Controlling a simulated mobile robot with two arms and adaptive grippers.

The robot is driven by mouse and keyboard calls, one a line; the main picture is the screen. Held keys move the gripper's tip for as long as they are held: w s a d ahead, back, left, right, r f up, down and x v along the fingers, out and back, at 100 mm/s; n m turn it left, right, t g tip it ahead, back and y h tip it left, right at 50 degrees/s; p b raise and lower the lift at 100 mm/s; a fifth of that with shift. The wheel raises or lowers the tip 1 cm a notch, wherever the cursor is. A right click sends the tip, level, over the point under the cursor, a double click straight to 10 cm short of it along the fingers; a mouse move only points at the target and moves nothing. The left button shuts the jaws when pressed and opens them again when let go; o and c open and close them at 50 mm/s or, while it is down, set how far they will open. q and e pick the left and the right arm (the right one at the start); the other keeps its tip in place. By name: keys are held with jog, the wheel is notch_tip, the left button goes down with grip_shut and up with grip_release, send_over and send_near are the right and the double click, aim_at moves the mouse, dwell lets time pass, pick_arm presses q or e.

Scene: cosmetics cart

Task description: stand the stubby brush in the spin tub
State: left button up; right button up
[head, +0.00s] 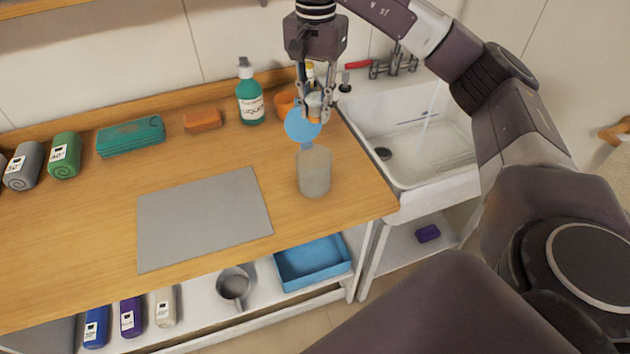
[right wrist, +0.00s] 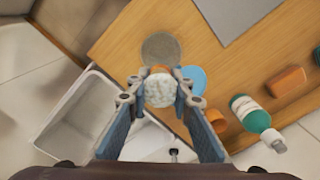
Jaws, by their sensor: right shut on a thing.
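My right gripper (head: 317,108) points down and is shut on the stubby brush (head: 314,101), which has a pale top and an orange part. In the right wrist view the brush's whitish, speckled end (right wrist: 159,91) sits between the fingers (right wrist: 153,100). The grey cylindrical tub (head: 314,173), which I take for the spin tub, stands upright on the counter. It shows as a grey disc in the right wrist view (right wrist: 160,46). The brush is above the counter, apart from the tub, on its far side in the head view. My left gripper is out of view.
An orange cup (head: 285,104) and a green bottle (head: 250,98) stand behind. The sink (head: 425,135) is right of the counter. A grey mat (head: 205,220) lies bare at left.

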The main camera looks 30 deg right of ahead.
notch_tip(320, 180, down, 14)
jog(key=shift+a+f+p, duration=0.1)
jog(key=shift+p, duration=0.75)
notch_tip(320, 180, down, 5)
jog(key=shift+r+p, duration=0.1)
jog(key=shift+p, duration=0.5)
jog(key=shift+f, duration=0.3)
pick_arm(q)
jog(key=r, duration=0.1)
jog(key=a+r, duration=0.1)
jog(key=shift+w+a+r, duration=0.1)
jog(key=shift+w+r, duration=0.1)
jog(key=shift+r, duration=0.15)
pick_arm(e)
jog(key=shift+f, duration=0.15)
jog(key=o, duration=0.8)
jog(key=shift+c, duration=0.2)
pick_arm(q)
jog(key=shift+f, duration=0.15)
